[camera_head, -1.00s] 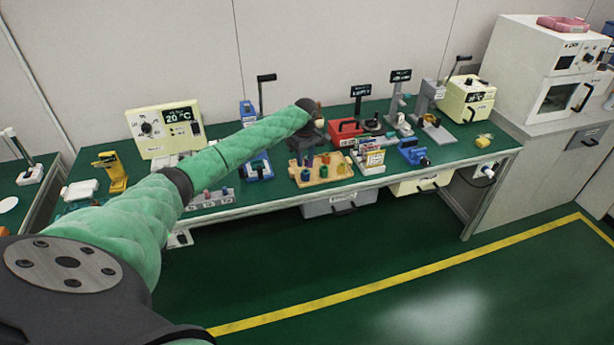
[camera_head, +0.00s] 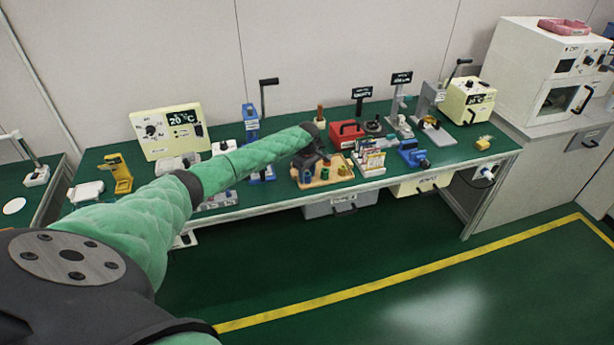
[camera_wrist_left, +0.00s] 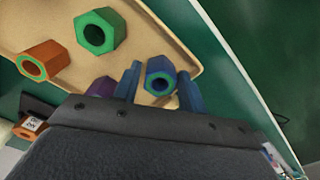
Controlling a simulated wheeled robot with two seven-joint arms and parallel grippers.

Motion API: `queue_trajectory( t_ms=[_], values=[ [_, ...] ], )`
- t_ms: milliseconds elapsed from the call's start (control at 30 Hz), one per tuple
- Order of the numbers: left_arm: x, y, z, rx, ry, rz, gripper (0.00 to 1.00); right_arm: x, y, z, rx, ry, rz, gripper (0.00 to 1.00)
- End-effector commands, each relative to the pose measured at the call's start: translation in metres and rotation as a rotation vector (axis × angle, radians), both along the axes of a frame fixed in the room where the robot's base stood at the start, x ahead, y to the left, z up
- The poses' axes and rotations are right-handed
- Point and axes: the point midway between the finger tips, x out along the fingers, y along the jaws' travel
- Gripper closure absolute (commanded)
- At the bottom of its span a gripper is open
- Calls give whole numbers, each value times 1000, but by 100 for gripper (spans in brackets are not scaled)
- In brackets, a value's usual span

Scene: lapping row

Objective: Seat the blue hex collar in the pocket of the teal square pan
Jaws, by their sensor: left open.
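The blue hex collar (camera_wrist_left: 160,66) stands in the left wrist view on a tan tray, with its green-rimmed hole facing the camera. My left gripper (camera_wrist_left: 158,88) is open, with one finger on each side of the collar; I cannot tell whether they touch it. In the head view my left gripper (camera_head: 307,166) is over the tan tray (camera_head: 340,179), its jaws small and dark. I cannot make out the teal square pan for sure; a blue fixture (camera_head: 265,178) is partly hidden behind my left arm. My right gripper is not in view.
A green hex collar (camera_wrist_left: 112,20), an orange-brown one (camera_wrist_left: 45,58) and a purple one (camera_wrist_left: 101,88) share the tray. A white rack (camera_head: 371,163), a blue device (camera_head: 413,156) and a red box (camera_head: 346,134) stand to the right.

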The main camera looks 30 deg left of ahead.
Motion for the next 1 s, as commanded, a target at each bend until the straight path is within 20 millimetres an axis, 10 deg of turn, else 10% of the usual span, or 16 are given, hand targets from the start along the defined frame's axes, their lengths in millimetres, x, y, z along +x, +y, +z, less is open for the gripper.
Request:
queue_trajectory(
  t_ms=[367, 533, 1000],
  values=[
    [0, 0, -6, 0, 0, 0, 60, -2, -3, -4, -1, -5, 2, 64],
    [0, 0, -6, 0, -1, 0, 92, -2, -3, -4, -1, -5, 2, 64],
    [1, 0, 4, 0, -2, 0, 92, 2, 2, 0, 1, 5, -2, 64]
  ],
)
